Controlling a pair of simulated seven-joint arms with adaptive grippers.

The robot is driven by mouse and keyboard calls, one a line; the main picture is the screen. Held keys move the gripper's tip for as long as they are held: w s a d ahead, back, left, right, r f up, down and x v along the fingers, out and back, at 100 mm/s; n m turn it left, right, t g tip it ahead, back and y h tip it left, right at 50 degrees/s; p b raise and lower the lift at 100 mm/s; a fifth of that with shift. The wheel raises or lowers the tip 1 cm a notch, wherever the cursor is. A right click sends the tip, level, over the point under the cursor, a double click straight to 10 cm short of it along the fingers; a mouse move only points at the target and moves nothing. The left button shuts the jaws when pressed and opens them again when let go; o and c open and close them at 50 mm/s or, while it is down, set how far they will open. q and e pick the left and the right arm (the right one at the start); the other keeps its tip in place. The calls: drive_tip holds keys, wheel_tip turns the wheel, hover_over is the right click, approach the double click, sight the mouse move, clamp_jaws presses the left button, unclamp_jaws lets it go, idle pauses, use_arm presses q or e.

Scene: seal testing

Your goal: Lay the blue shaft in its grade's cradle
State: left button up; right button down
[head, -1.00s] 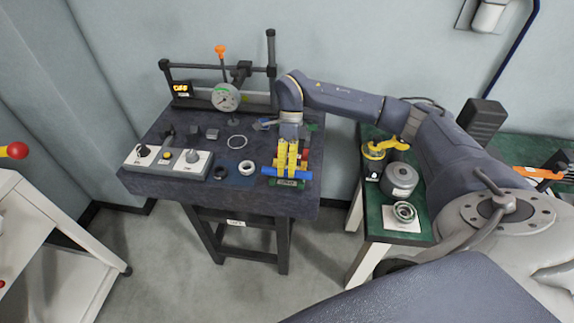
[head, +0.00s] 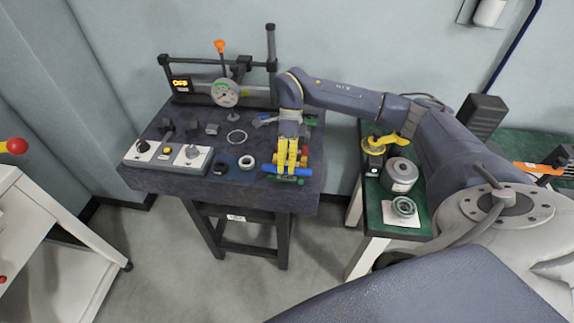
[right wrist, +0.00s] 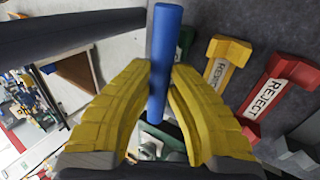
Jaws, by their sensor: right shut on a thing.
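My right gripper (head: 287,163) is shut on the blue shaft (head: 272,168) over the front right of the dark table. In the right wrist view the blue shaft (right wrist: 166,30) stands between the yellow fingers (right wrist: 160,78). A green cradle (head: 292,181) shows just below the shaft in the head view; the shaft and fingers mostly hide it. I cannot tell whether they touch. A yellow cradle (right wrist: 228,58) and a red cradle marked REJECT (right wrist: 275,92) stand beside it in the right wrist view. My left gripper is out of view.
A dial gauge stand (head: 225,92) is at the table's back. A green-topped table (head: 385,232) with parts stands to the right.

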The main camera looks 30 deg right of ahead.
drive_tip(key=shift+f, duration=0.35)
drive_tip(key=c, duration=1.3)
unclamp_jaws()
drive_tip(key=shift+c, duration=0.2)
drive_tip(key=v, duration=1.2)
